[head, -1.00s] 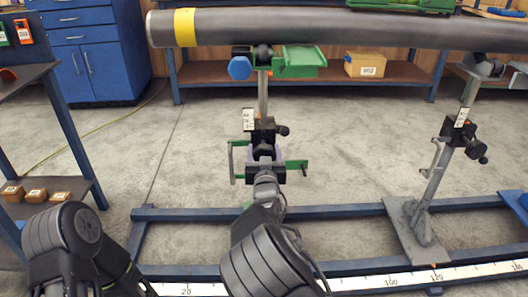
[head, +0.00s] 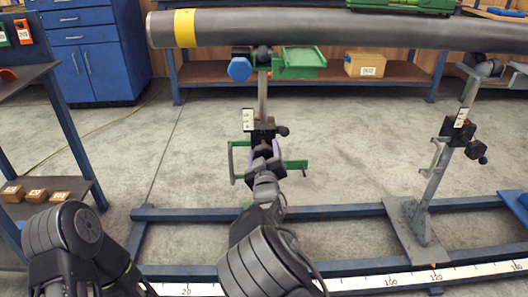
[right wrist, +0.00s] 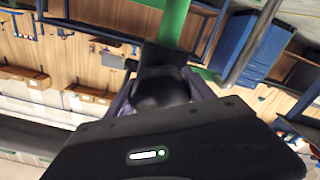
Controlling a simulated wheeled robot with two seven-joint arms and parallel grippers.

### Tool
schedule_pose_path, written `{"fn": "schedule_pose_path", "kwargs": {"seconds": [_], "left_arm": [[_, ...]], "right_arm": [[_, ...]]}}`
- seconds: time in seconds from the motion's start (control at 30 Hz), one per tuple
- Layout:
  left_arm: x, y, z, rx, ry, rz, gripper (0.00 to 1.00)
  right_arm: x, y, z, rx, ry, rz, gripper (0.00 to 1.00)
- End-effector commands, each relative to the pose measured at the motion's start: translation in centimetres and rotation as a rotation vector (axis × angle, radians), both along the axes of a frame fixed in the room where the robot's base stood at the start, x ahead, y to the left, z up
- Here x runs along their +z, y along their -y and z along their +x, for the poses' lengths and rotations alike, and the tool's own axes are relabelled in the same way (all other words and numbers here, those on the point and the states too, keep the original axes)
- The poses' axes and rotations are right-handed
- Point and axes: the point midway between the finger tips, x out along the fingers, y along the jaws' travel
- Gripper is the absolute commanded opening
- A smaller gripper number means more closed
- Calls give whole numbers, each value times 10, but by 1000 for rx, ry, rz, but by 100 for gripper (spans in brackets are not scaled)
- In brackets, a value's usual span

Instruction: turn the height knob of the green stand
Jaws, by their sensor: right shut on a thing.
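The green stand (head: 299,62) stands in the middle of the head view, with its post running down from under the pipe (head: 340,30) through a dark collar and a green crossbar. My right gripper (head: 264,152) is at the collar, pointing away from me and tilted. It is shut on the dark height knob (right wrist: 160,88), which shows between its fingers in the right wrist view. The knob is mostly hidden by the gripper in the head view. My left arm is at the lower left; its gripper is out of view.
A grey stand (head: 432,185) with its own dark clamp stands at the right. Blue floor rails (head: 330,211) and a white scale strip (head: 370,283) run across the front. A shelf with small boxes (head: 36,195) is at the left. The floor behind is clear.

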Motion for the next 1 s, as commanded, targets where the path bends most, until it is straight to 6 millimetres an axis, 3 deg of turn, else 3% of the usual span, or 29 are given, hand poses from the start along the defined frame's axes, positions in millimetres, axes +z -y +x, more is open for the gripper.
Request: {"fn": "schedule_pose_path", "kwargs": {"seconds": [0.33,0.8,0.83,1.0], "left_arm": [[1,0,0,0,-1,0,69],[1,0,0,0,-1,0,69],[1,0,0,0,-1,0,69],[1,0,0,0,-1,0,69]], "right_arm": [[0,0,0,0,0,-165,22],[0,0,0,1,1,-185,22],[0,0,0,1,1,-185,64],[0,0,0,1,1,-185,78]]}}
